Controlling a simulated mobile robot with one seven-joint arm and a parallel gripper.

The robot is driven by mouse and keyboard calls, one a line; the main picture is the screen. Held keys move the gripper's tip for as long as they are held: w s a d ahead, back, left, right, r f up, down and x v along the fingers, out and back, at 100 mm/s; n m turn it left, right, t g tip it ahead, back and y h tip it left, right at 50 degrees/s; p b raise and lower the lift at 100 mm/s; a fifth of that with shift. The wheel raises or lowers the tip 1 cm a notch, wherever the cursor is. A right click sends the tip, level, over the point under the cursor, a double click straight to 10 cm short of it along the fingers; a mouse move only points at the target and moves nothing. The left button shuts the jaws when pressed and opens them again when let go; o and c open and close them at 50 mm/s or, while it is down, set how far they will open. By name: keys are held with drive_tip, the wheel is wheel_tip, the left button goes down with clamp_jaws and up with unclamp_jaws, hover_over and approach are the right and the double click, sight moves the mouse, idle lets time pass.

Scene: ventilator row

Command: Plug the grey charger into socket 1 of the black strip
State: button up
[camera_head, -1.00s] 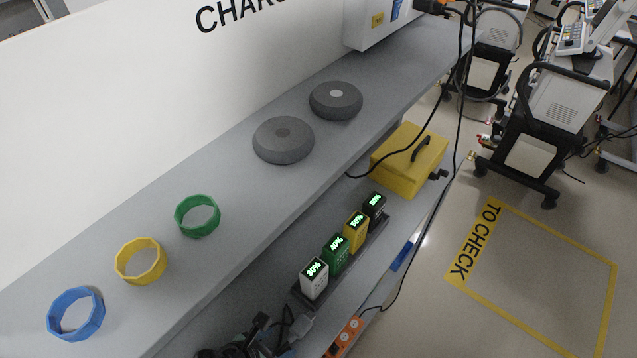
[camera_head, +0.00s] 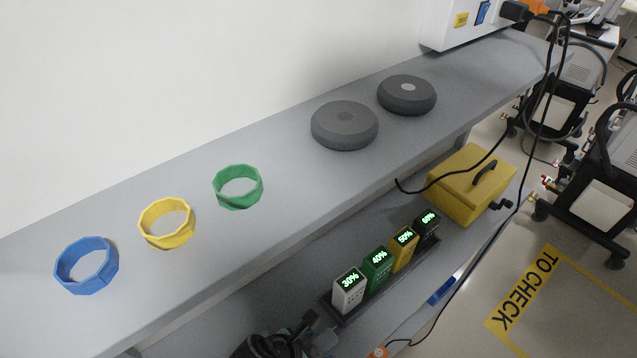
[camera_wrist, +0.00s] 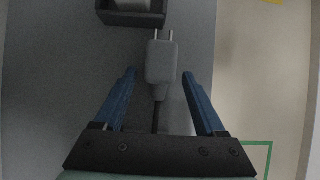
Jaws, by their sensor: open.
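The grey charger (camera_wrist: 161,62) lies on the grey surface in the wrist view, its two metal prongs pointing up the picture and its cable running back toward my gripper. My gripper (camera_wrist: 159,74) is open, with one blue finger on each side of the charger's rear part and visible gaps between. Whether the fingers are at the charger's height is hard to tell. In the head view, dark parts of my arm show at the bottom edge, and the charger cannot be made out clearly. I cannot identify the black strip or its socket 1 in either view.
A dark rack (camera_head: 352,311) holds a white (camera_head: 348,292), green (camera_head: 376,270), yellow (camera_head: 404,250) and black battery (camera_head: 427,227) on the lower shelf. A yellow box (camera_head: 466,190) stands beyond. The upper shelf (camera_head: 255,225) overhangs, carrying rings and two grey discs. An orange object (camera_head: 379,352) shows below.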

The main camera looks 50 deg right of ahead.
drive_tip(key=shift+r+p, duration=0.1)
drive_tip(key=shift+p, duration=0.3)
drive_tip(key=shift+c, duration=0.3)
clamp_jaws()
idle(0.3)
idle(1.0)
drive_tip(key=shift+r+p, duration=1.5)
drive_tip(key=shift+p, duration=0.4)
